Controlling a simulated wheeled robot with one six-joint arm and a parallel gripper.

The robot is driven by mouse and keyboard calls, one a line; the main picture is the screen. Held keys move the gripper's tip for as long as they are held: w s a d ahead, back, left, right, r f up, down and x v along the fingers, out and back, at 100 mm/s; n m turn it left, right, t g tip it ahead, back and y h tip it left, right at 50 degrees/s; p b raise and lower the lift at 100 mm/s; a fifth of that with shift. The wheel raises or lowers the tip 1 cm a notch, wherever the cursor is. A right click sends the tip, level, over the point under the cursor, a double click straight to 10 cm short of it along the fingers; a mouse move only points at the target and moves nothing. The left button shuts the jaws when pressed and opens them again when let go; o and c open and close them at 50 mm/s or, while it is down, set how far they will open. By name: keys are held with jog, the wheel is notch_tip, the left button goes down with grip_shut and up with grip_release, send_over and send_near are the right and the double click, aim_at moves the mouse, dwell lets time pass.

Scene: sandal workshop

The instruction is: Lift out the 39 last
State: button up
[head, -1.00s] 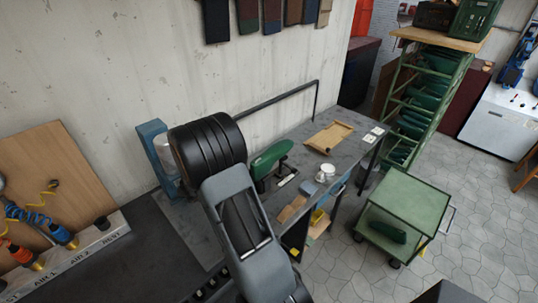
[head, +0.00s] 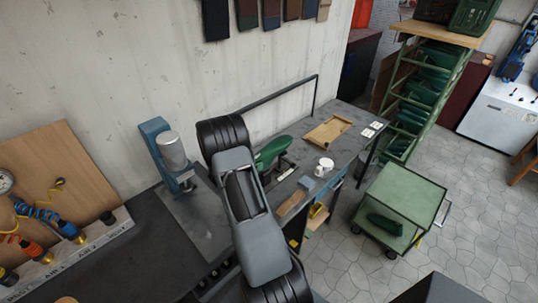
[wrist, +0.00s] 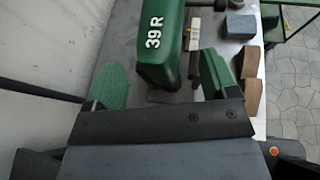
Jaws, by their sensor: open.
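The green last marked "39 R" (wrist: 158,50) is upright at the top centre of the wrist view. My gripper (wrist: 163,72) is open, with one green-padded finger on each side of the last's lower part. I cannot tell whether either pad touches it. In the head view, a green last (head: 274,151) stands on the dark workbench just right of my arm, which hides part of it. My gripper's jaws are hidden behind my arm there.
A press (head: 170,150) stands left of my arm. A green cart (head: 405,190) and last rack (head: 405,120) stand farther right.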

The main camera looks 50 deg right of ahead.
aim_at(257, 159)
jog(key=shift+p+x, duration=0.85)
jog(key=shift+x, duration=1.45)
jog(key=shift+c, duration=0.2)
jog(key=c, duration=0.9)
jog(key=shift+r, duration=0.1)
jog(key=shift+c, duration=0.4)
jog(key=shift+r, duration=0.1)
